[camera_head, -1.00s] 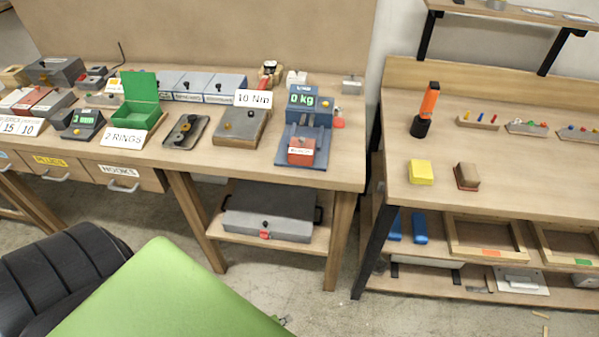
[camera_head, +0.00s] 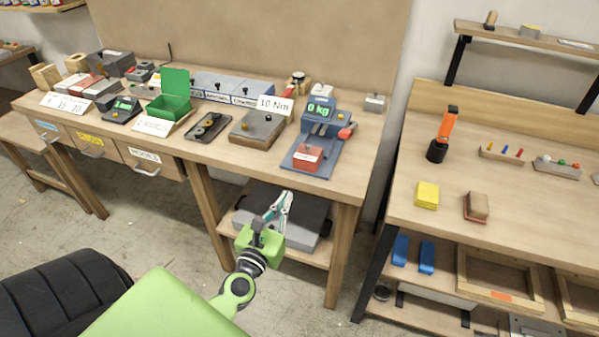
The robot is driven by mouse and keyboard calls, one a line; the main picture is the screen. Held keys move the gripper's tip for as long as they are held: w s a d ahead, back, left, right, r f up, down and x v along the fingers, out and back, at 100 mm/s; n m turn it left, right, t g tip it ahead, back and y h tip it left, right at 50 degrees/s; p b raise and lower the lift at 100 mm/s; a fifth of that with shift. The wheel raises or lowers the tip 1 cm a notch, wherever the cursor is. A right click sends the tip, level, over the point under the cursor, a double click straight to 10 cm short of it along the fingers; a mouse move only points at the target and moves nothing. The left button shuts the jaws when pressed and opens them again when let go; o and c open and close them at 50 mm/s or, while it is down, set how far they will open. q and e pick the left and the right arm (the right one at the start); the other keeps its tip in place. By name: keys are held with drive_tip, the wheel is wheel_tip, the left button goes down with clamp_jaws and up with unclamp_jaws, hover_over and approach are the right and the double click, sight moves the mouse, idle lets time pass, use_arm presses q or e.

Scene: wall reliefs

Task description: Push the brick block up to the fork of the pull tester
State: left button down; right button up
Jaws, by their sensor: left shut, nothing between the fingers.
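The brick block (camera_head: 308,157) is red with a white label on its front. It sits on the front part of the blue base of the pull tester (camera_head: 327,150), near the right end of the left bench. The tester's display reads 0 kg. The grey fork (camera_head: 319,129) shows behind the block, with a small gap between them as far as I can tell. My left gripper (camera_head: 286,203) is shut and empty, in front of the bench edge and below the block in the picture. It touches nothing that I can see. My right gripper is out of view.
A grey plate with a 10 Nm sign (camera_head: 257,129) stands left of the tester, and a red-handled part (camera_head: 347,131) is at its right. A grey case (camera_head: 302,228) lies on the shelf below. A second bench (camera_head: 500,210) stands at the right.

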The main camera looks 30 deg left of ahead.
sight(304, 167)
use_arm(q)
drive_tip(key=p+x, duration=0.2)
drive_tip(key=x, duration=0.7)
drive_tip(key=shift+w, duration=0.35)
drive_tip(key=shift+w+a, duration=0.1)
drive_tip(key=shift+w, duration=0.6)
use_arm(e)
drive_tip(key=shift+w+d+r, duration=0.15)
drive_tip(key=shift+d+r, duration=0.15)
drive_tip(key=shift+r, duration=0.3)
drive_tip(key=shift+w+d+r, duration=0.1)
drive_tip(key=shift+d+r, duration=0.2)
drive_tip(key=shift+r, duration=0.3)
